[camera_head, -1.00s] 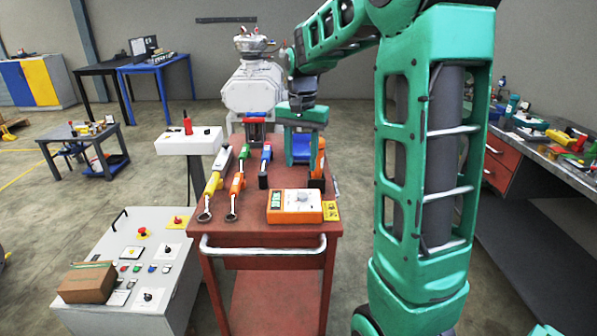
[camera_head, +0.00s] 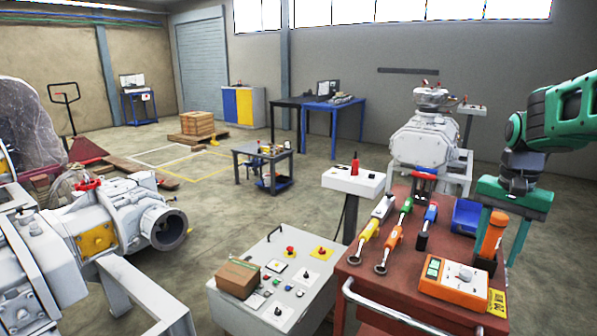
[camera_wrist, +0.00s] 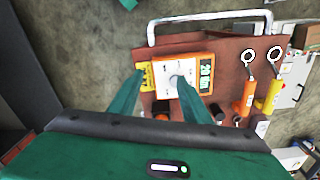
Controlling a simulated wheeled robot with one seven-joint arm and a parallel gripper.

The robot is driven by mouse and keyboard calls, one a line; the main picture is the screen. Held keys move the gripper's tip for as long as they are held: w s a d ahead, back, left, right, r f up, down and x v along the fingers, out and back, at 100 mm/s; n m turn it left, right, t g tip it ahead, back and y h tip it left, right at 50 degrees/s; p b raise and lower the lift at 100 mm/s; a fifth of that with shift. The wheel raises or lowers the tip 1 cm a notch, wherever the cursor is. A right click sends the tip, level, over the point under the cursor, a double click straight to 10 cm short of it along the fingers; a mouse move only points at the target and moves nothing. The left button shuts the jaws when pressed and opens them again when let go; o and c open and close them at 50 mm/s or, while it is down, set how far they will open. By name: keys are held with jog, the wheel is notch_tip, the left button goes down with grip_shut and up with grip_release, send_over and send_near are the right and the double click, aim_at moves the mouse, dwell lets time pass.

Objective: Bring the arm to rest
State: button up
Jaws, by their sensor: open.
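My green arm comes in from the right edge of the head view. My gripper (camera_head: 505,228) points down over the right side of the red cart (camera_head: 375,283). I cannot tell the exact height of the fingers above the cart.
Torque tools with orange (camera_head: 397,232), yellow (camera_head: 368,230) and blue (camera_head: 427,221) parts lie on the cart. An orange upright tool (camera_head: 491,236) stands near my fingers. A control console (camera_head: 277,275) is left of the cart. A white vacuum pump (camera_head: 424,142) stands behind.

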jog(key=s+a+f+n, duration=0.1)
jog(key=s+f, duration=0.2)
jog(key=s, duration=0.8)
jog(key=s+a+f+n, duration=0.2)
jog(key=s+f, duration=0.1)
jog(key=s, duration=0.8)
jog(key=shift+s, duration=0.35)
jog(key=shift+a, duration=0.1)
jog(key=shift+w+f, duration=0.2)
jog(key=shift+w, duration=0.45)
